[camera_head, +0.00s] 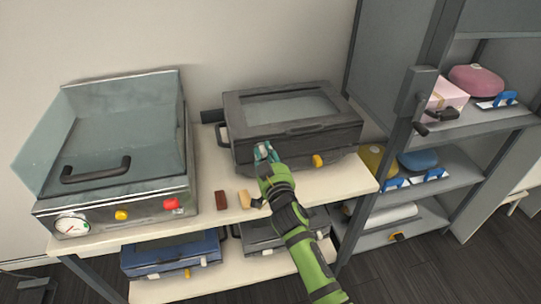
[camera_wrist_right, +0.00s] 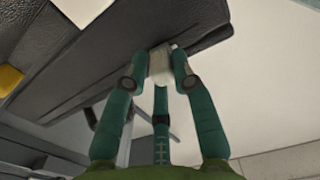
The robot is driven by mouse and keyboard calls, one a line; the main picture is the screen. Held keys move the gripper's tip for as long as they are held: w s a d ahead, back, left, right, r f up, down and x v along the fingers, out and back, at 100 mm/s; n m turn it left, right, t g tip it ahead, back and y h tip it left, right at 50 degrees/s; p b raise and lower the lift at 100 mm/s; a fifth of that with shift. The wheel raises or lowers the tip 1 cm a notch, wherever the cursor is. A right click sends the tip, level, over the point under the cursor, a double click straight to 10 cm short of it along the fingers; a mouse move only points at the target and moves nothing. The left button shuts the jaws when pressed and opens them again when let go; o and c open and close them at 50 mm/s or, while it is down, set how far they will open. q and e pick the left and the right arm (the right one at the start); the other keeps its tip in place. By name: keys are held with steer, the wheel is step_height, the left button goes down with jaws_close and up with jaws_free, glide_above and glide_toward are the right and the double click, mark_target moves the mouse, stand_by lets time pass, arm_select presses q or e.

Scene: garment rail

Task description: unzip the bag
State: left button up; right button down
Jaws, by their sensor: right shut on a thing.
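The bag (camera_head: 305,142) is a dark grey case-like bag with a pale window in its top. It lies on the cream upper shelf, right of centre in the head view. Its dark side (camera_wrist_right: 110,55) fills the upper left of the right wrist view. My right gripper (camera_head: 262,152) is at the bag's front, near its left corner. Its teal fingers (camera_wrist_right: 160,68) are shut on a small pale tab (camera_wrist_right: 160,62) at the bag's edge. Whether this tab is the zip pull I cannot tell for sure. My left gripper is not in view.
A clear-lidded machine (camera_head: 120,208) with a gauge stands left of the bag. A brown block (camera_head: 221,200) and a tan piece (camera_head: 244,198) lie between. A blue bag (camera_head: 165,255) lies on the lower shelf. A grey cabinet (camera_head: 465,135) stands at right.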

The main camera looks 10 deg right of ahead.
steer(key=shift+a+r, duration=0.1)
steer(key=shift+a, duration=0.55)
steer(key=c, duration=1.2)
jaws_free()
steer(key=shift+o, duration=0.2)
steer(key=shift+a, duration=0.2)
steer(key=s, duration=1.2)
steer(key=shift+d, duration=0.2)
